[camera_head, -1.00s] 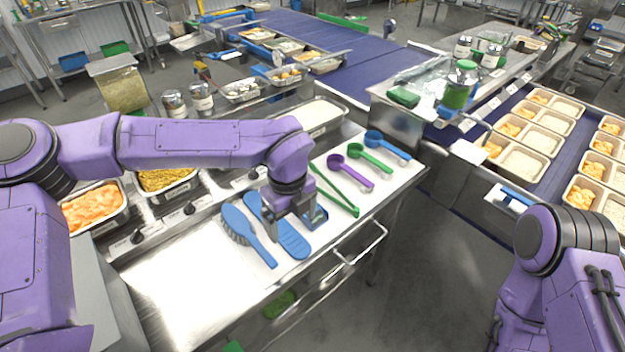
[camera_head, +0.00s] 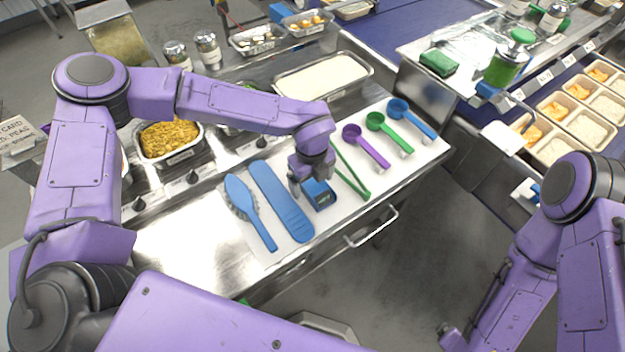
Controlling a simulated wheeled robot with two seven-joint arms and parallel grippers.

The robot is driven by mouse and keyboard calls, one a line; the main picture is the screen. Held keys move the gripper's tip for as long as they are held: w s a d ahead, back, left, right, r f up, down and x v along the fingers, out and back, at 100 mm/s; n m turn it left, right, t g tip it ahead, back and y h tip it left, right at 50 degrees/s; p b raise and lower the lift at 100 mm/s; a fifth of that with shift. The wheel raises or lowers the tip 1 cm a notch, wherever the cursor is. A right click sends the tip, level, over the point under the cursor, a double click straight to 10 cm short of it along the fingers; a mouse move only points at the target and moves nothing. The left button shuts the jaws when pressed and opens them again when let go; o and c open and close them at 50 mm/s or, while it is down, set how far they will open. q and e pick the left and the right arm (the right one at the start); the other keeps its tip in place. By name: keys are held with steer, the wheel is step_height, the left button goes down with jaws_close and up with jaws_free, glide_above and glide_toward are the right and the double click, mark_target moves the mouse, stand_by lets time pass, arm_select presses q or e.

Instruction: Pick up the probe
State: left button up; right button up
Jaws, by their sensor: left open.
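The probe (camera_head: 320,194), a small blue device with a dark display, lies on the white mat (camera_head: 236,250) between the blue spatula (camera_head: 283,205) and the green tongs (camera_head: 352,174). My left gripper (camera_head: 307,186) is low over the mat, right at the probe's left side. Its jaws are open and partly hidden by its own wrist, so I cannot tell whether they touch the probe.
A blue brush (camera_head: 250,212) lies at the mat's left. Purple (camera_head: 367,147), green (camera_head: 389,132) and blue (camera_head: 412,118) scoops lie at its right. Food pans, including a white-filled one (camera_head: 368,70), stand behind. Bare steel counter is free left of the mat.

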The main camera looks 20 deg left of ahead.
arm_select(q)
steer(key=shift+w+f, duration=0.3)
steer(key=shift+f, duration=0.25)
steer(key=shift+w+f, duration=0.25)
steer(key=shift+f, duration=0.25)
steer(key=shift+s+r, duration=0.2)
steer(key=shift+s, duration=0.25)
steer(key=c, duration=1)
steer(key=shift+c, duration=0.3)
arm_select(e)
steer(key=shift+w+r, duration=0.15)
steer(key=shift+r, duration=0.05)
